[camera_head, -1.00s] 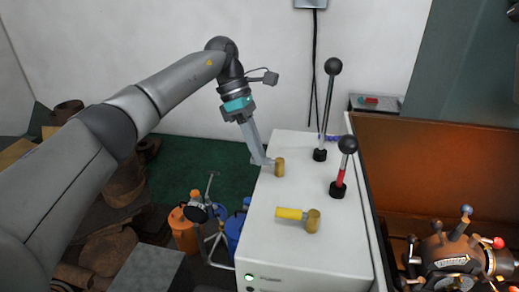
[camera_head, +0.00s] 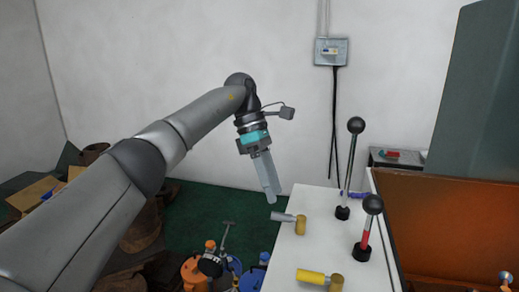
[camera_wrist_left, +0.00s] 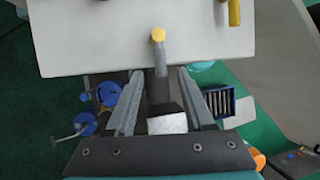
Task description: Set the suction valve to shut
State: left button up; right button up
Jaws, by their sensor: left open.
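Two brass valves stand on the white cabinet top (camera_head: 316,252). The far valve (camera_head: 300,227) has a grey handle (camera_head: 283,217) pointing left past the cabinet edge. The near valve (camera_head: 336,283) has a yellow handle (camera_head: 311,276), also pointing left. I see no readable label telling which is the suction valve. My left gripper (camera_head: 272,198) is open and empty, just above and left of the grey handle. In the left wrist view, the grey handle (camera_wrist_left: 161,58) lies ahead of the gap between the open fingers (camera_wrist_left: 160,76). My right gripper is not in view.
Two black-knobbed levers, one with a grey shaft (camera_head: 350,163) and one with a red sleeve (camera_head: 366,236), rise right of the valves. A brown-walled tray (camera_head: 450,225) adjoins on the right. Blue and orange containers (camera_head: 194,274) stand on the floor to the left.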

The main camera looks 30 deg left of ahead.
pick_arm(q)
jog(key=p+v, duration=0.5)
jog(key=v, duration=0.5)
jog(key=shift+r, duration=0.25)
jog(key=shift+a, duration=0.1)
